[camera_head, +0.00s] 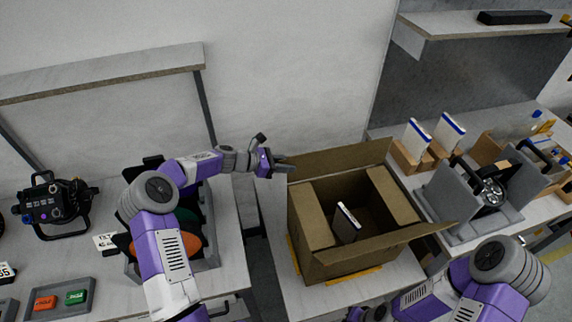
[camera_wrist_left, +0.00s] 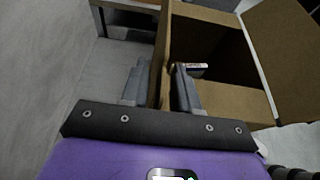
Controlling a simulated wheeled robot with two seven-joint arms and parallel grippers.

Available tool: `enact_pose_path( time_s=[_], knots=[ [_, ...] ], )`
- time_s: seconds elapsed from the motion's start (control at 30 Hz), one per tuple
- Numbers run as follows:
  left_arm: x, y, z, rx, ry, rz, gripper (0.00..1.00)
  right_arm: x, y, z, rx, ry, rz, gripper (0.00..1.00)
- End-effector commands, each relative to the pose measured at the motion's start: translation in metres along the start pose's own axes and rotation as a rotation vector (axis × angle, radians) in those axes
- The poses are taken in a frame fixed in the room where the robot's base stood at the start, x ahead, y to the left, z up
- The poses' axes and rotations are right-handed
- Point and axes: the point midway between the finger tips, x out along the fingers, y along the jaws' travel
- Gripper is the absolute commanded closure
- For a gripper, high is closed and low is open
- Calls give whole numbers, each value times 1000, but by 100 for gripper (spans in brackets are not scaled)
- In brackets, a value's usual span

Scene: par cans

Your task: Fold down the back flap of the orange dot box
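The open cardboard box (camera_head: 305,238) stands on the middle table; I see no orange dot on it, only orange marks (camera_head: 355,277) at its base. Its back flap (camera_head: 340,160) stands up, leaning outward. The front flap (camera_head: 395,241) is spread outward; the side flaps slope into the opening. A white and blue item (camera_head: 347,218) is inside. My left gripper (camera_head: 287,166) is at the back flap's left end. In the left wrist view its fingers (camera_wrist_left: 159,88) are apart, with a cardboard edge (camera_wrist_left: 163,60) showing between them; contact is unclear. My right gripper (camera_head: 368,314) is cut off at the bottom edge.
A grey bin (camera_head: 208,260) with coloured parts stands on the left table, beside a stage light (camera_head: 52,200). A grey holder with a lamp (camera_head: 490,192) and small boxes with white and blue items (camera_head: 412,140) stand at right. A wall is close behind the box.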

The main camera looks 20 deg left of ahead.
Motion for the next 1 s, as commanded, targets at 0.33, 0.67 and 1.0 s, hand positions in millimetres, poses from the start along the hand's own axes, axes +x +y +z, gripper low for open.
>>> enact_pose_path(
  time_s=[0.33, 0.67, 1.0],
  knots=[
    [1, 0, 0, 1, 0, 0, 82, 0, 0, 0, 0, 0, 0, 100],
    [1, 0, 0, 1, 1, 0, 100, 0, 0, 0, 0, 0, 0, 100],
    [1, 0, 0, 1, 1, 1, 100, 0, 0, 0, 0, 0, 0, 100]
  ],
)
